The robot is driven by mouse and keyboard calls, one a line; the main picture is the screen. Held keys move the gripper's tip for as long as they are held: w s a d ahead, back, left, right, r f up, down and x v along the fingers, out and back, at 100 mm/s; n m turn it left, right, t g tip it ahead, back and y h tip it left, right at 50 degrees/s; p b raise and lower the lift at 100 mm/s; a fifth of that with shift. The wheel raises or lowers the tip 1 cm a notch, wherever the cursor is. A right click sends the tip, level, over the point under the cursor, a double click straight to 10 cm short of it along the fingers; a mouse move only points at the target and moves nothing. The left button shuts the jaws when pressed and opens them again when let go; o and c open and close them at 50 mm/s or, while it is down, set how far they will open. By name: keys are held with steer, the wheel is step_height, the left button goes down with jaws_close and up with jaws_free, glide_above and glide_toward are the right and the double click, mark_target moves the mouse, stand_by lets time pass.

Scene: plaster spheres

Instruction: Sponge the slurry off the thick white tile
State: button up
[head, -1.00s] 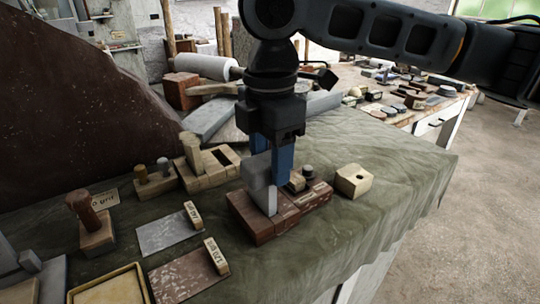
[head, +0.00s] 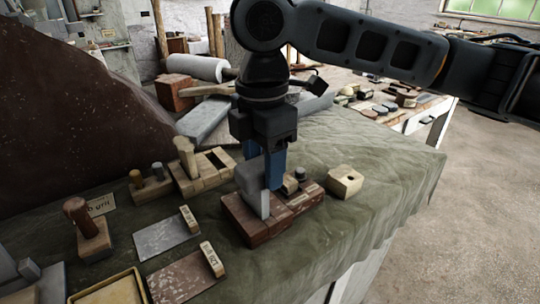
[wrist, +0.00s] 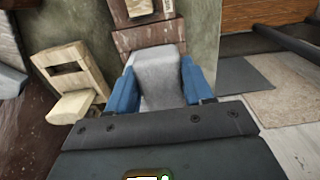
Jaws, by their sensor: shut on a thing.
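My gripper (head: 264,160) points down with its blue fingers shut on a grey block (head: 248,176). In the wrist view the block (wrist: 158,78) fills the space between the fingertips (wrist: 161,85). A paler, thin upright piece (head: 264,204) shows below the block; I cannot tell whether it is part of it. The held block is over the left part of a dark red stand (head: 250,229), its base at or very near the top. I cannot surely tell which thing is the thick white tile, or make out a sponge or slurry.
Two flat plates, one grey (head: 163,237) and one speckled (head: 180,277), lie left of the stand with labelled wooden blocks. A yellow-rimmed tray (head: 134,273) is at the front left. A wooden block with a hole (head: 345,181) stands to the right, with bare green cloth (head: 385,190) beyond.

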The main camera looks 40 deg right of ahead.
steer(key=shift+a+p, duration=0.35)
steer(key=shift+a, duration=0.75)
steer(key=shift+d, duration=2.15)
steer(key=shift+a+p, duration=0.1)
steer(key=shift+p, duration=0.2)
steer(key=shift+a+p, duration=0.7)
steer(key=shift+a, duration=1.35)
steer(key=shift+d+r+p, duration=0.6)
steer(key=shift+d+r, duration=0.1)
steer(key=shift+d, duration=0.35)
